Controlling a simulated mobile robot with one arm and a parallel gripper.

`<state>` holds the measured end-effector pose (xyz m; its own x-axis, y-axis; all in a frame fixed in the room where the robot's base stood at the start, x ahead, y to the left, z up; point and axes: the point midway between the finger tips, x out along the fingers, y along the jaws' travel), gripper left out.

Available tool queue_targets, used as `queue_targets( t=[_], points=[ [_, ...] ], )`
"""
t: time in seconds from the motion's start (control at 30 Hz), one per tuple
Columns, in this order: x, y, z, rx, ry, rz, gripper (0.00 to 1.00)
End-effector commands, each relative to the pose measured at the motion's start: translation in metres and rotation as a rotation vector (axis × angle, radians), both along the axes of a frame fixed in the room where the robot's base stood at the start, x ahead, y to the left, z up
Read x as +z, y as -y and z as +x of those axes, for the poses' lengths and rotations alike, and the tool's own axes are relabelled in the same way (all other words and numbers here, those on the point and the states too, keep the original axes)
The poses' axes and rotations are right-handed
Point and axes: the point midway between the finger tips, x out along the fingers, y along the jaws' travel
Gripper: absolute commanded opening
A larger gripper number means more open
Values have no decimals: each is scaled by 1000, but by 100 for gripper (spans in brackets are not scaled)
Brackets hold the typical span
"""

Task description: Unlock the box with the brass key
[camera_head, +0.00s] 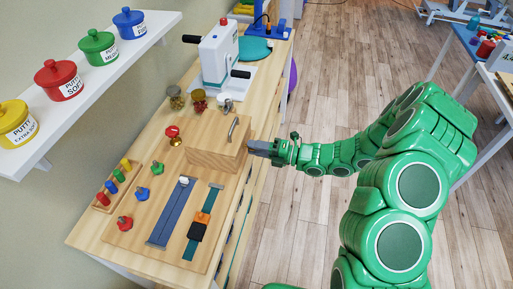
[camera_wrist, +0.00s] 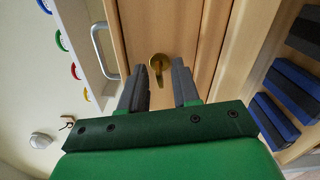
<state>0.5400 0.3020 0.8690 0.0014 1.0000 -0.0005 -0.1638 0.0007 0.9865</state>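The wooden box (camera_head: 210,158) stands on the wooden board, with a metal handle (camera_head: 232,129) on top. My gripper (camera_head: 258,149) is at the box's right side in the head view. In the wrist view the brass key (camera_wrist: 159,69) shows at a round brass plate on the wooden face. My gripper's two dark fingers (camera_wrist: 160,85) are spread apart, one on each side of the key, with gaps to both. The key is hidden in the head view. How deep it sits in the lock I cannot tell.
The wooden board (camera_head: 137,233) also carries coloured knobs, a blue strip (camera_head: 172,213) and a dark strap. Jars (camera_head: 198,100) and a white hand-crank machine (camera_head: 218,55) stand behind the box. A shelf with putty pots (camera_head: 98,47) is at left.

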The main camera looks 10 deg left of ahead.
Motion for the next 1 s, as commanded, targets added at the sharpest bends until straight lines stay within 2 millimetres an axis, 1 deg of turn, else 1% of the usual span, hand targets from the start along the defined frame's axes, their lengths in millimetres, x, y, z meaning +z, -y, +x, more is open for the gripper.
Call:
queue_targets(
  t=[0.23, 0.37, 0.47, 0.8, 1.0],
  points=[
    [0, 0, 0, 1, 0, 0, 31],
    [0, 5, 0, 0, 0, 0, 31],
    [0, 12, 0, -1, 0, 0, 31],
    [-1, 53, 0, -1, 1, -2, 31],
    [-1, 71, 0, -1, 0, -1, 31]
  ],
)
